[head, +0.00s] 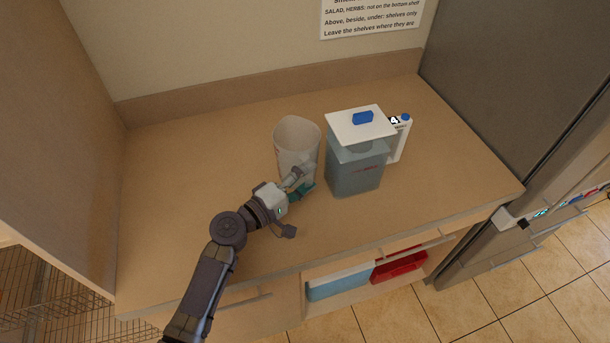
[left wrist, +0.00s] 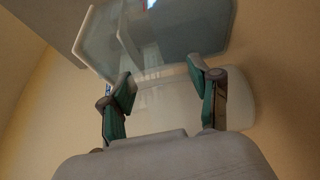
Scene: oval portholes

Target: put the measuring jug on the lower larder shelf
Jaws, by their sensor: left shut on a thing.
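The measuring jug (head: 297,138) appears to be the pale translucent open-topped vessel, upright at the middle of the counter. My left gripper (head: 302,183) is at its near lower side, shut on it. In the left wrist view, the fingers (left wrist: 163,88) lie on either side of the jug's pale wall (left wrist: 160,112). I cannot tell whether the jug touches the counter. No handle or markings of it show clearly. My right gripper is not in view. I cannot make out a lower larder shelf for certain.
A blue-grey container with a white lid (head: 355,170) stands just right of the jug, with a white item (head: 400,140) behind it. The counter (head: 190,170) is clear at left. Below are blue (head: 340,284) and red (head: 400,268) boxes, with wire racks (head: 40,285) at lower left.

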